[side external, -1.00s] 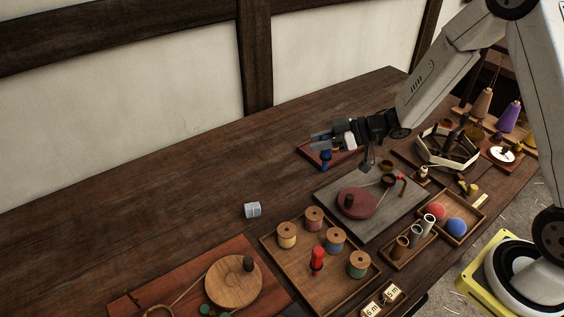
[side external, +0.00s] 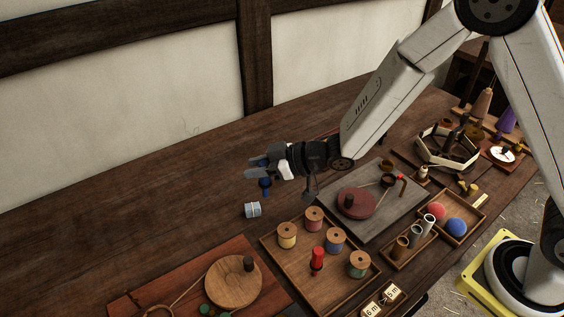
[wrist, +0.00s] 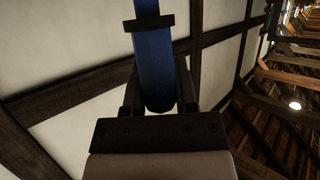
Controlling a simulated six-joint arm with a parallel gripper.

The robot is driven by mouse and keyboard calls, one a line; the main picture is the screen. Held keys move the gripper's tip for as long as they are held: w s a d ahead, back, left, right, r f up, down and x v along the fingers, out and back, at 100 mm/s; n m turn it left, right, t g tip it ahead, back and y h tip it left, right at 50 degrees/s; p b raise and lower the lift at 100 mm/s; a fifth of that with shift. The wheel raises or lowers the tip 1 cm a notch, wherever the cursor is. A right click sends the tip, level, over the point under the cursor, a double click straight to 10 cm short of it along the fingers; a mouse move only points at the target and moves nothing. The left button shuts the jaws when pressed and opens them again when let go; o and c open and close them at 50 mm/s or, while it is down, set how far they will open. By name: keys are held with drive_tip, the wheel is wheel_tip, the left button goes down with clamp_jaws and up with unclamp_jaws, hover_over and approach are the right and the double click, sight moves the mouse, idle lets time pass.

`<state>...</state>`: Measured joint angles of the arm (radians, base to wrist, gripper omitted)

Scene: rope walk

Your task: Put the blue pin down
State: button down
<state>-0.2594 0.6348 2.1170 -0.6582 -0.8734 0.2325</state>
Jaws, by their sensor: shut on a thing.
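The blue pin (side external: 265,184) hangs below the fingers of my gripper (side external: 262,168) in the side external view. The pin also shows large in the wrist view (wrist: 154,65), between the two dark fingers. My gripper is shut on it and is roughly level, pointing left. The pin's lower end looks a little above the bare table, behind the small grey-blue block; the exact gap is hard to tell. The upper part of the pin is hidden by the fingers.
A tray of spools (side external: 273,246) with a red pin (side external: 317,260) lies to the front right. A round wooden disc (side external: 233,281) sits on a reddish board. The table left of the block is clear.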

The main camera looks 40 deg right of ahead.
drive_tip(key=s+a, duration=0.3)
drive_tip(key=a, duration=0.4)
drive_tip(key=shift+a, duration=0.35)
drive_tip(key=shift+w+f, duration=0.1)
drive_tip(key=shift+f, duration=0.05)
drive_tip(key=w+a+f, duration=0.6)
drive_tip(key=w+f, duration=0.3)
drive_tip(key=w, duration=0.2)
drive_tip(key=shift+w+f, duration=0.15)
drive_tip(key=shift+w, duration=0.25)
drive_tip(key=shift+a, duration=0.1)
drive_tip(key=shift+w+a+f, duration=0.1)
drive_tip(key=shift+w+f, duration=0.05)
drive_tip(key=shift+f, duration=0.75)
drive_tip(key=shift+w+f, duration=0.1)
drive_tip(key=shift+f, duration=0.8)
drive_tip(key=shift+f, duration=0.2)
